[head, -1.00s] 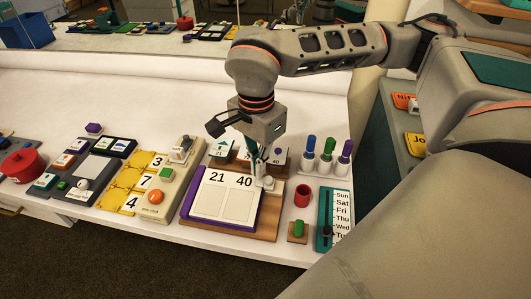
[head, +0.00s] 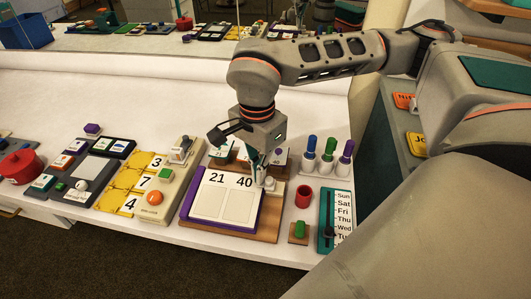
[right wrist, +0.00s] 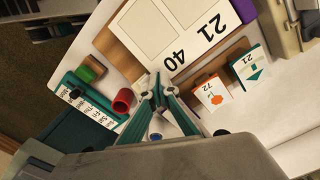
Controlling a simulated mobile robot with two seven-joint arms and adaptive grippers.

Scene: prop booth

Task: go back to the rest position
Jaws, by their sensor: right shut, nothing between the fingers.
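My right gripper (head: 258,172) points down over the right side of a wooden board. The board carries a white card (head: 222,206) with 21 and 40 on it and a purple edge. In the right wrist view the two teal fingers of this gripper (right wrist: 157,84) come together at the tips, beside the card's 40 end, with nothing held between them. Whether the tips touch the board I cannot tell. My left gripper is not in view.
Small picture cards, one marked 72 (right wrist: 211,92) and one marked 21 (right wrist: 251,66), stand behind the board. A red cup (head: 303,196), a green peg (head: 299,229), a weekday slider (head: 327,220) and colored markers (head: 328,150) stand to its right. A yellow number board (head: 131,184) lies left.

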